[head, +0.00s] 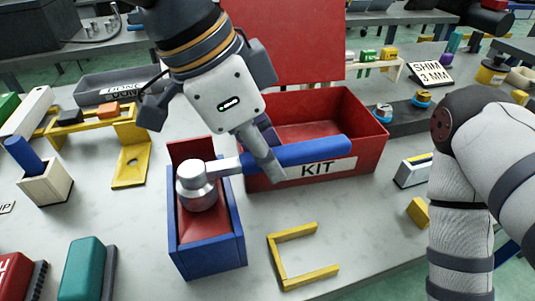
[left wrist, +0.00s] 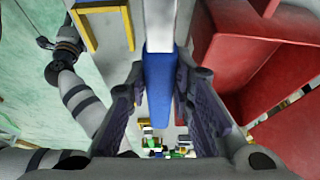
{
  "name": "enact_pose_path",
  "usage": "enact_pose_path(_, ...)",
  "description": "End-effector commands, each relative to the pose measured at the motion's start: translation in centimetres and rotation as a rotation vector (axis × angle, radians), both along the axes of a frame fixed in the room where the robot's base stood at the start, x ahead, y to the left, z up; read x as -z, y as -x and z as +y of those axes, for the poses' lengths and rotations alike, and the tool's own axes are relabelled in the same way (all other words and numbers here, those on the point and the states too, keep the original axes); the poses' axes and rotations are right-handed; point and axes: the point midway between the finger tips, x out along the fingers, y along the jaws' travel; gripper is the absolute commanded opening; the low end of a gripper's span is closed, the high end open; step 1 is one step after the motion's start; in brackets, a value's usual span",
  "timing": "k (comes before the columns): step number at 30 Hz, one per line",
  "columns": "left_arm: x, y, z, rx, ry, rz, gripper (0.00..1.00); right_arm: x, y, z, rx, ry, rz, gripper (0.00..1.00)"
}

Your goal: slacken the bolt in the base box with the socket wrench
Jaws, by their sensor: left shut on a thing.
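The socket wrench has a blue handle (head: 318,151) and a silver socket head (head: 197,186). My left gripper (head: 263,160) is shut on the wrench near the inner end of the handle. The handle also shows between the fingers in the left wrist view (left wrist: 160,85). The base box (head: 222,255) is blue with a red inside, and the socket head is over it. The bolt is not visible; the socket head covers that spot, so I cannot tell whether it is seated on the bolt. My right gripper is out of view.
An open red KIT box (head: 362,160) stands just behind the handle. A yellow U-shaped bracket (head: 275,262) lies right of the base box. A yellow stand (head: 130,170) and a beige block with a blue peg (head: 45,187) are at left.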

Motion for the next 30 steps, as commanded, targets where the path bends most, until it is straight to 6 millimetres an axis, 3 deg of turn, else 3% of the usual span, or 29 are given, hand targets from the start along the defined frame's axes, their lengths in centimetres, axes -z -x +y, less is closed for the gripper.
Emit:
enact_pose_path(20,-0.1,0.3,-0.1,0.041,0.004,-0.002,0.00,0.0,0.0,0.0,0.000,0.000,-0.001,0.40)
enact_pose_path(30,-2.4,0.3,-0.1,0.044,0.002,-0.004,0.00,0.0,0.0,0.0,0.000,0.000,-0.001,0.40)
